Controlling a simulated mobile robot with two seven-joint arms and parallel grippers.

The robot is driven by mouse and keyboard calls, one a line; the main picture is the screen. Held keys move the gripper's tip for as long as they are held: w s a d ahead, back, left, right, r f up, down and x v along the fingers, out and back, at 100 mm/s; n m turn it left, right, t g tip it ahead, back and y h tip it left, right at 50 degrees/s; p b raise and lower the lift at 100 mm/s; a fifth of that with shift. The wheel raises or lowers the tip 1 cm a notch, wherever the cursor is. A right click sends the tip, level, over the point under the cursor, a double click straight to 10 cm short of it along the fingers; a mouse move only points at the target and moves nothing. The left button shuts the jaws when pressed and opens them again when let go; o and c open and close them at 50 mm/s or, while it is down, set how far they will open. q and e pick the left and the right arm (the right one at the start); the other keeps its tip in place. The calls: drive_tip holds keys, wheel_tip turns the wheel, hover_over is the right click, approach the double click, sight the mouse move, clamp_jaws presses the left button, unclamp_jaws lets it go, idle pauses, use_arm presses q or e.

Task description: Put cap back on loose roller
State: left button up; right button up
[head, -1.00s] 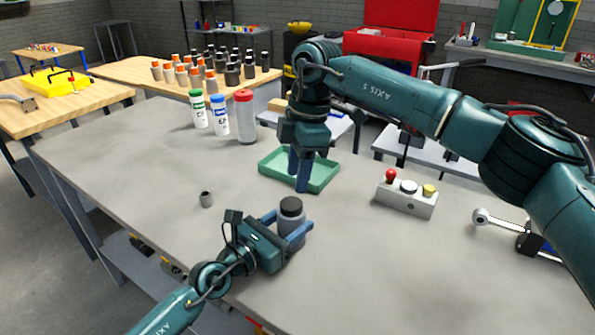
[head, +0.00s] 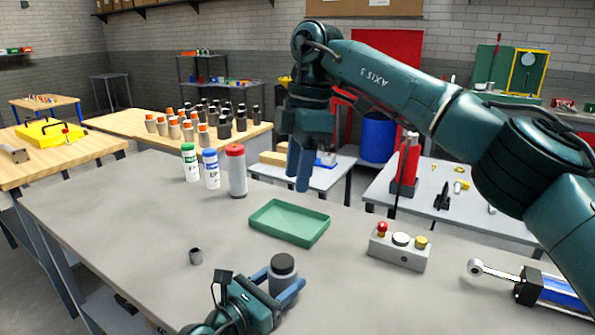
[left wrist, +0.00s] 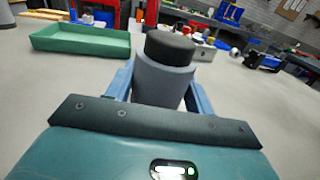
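A grey cylindrical roller (head: 283,286) with a black top (head: 283,264) stands upright on the grey table. It also shows in the left wrist view as a grey body (left wrist: 163,85) under a black top (left wrist: 170,48). My left gripper (head: 275,284) comes in low, its blue fingers on both sides of the grey body, seemingly closed against it.
The green tray (head: 270,232) looks empty. Three capped bottles, green (head: 190,165), blue (head: 211,170) and red (head: 237,172), stand behind it. A button box (head: 398,250) and a rod-ended cylinder (head: 550,292) lie right. The table's left-middle is clear.

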use_arm(q)
drive_tip(key=o, duration=0.6)
drive_tip(key=shift+c, duration=0.2)
drive_tip(key=shift+s, duration=0.1)
drive_tip(key=shift+s+a, duration=0.25)
drive_tip(key=shift+a, duration=0.05)
drive_tip(key=b+v, duration=0.1)
drive_tip(key=v, duration=1.1)
drive_tip(key=shift+s+a, duration=0.1)
drive_tip(key=shift+r, duration=0.1)
